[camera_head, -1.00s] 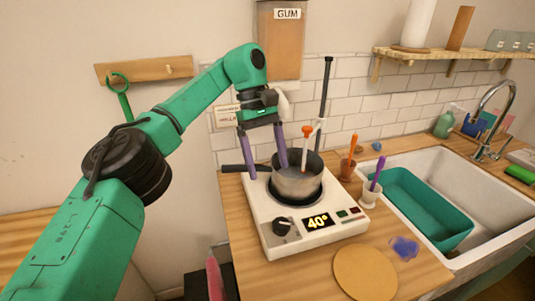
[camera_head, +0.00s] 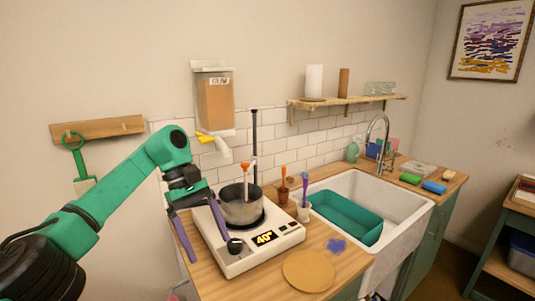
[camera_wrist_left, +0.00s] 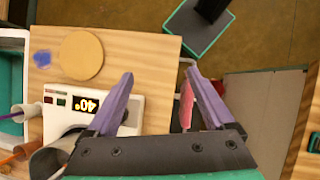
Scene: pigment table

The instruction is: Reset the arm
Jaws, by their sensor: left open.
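My left gripper (camera_head: 212,251) is open, with its purple fingers apart at the left front of the white hot plate (camera_head: 262,258). One finger hangs left of the plate and the other overlaps its front left corner near the knob. In the left wrist view the open fingers (camera_wrist_left: 158,75) have nothing clamped between them; a pink object (camera_wrist_left: 186,105) shows behind the right finger. My green left arm (camera_head: 125,190) is bent and comes in from the left. A grey pot (camera_head: 242,208) stands on the hot plate, whose display reads 40°. My right gripper is not seen.
A sink (camera_head: 397,215) holding a teal tub (camera_head: 335,216) lies to the right. Small cups with an orange tool (camera_head: 283,190) and a purple tool (camera_head: 304,192) stand beside the pot. A round wooden board (camera_head: 308,271) lies in front. A stand rod (camera_head: 254,145) rises behind the pot.

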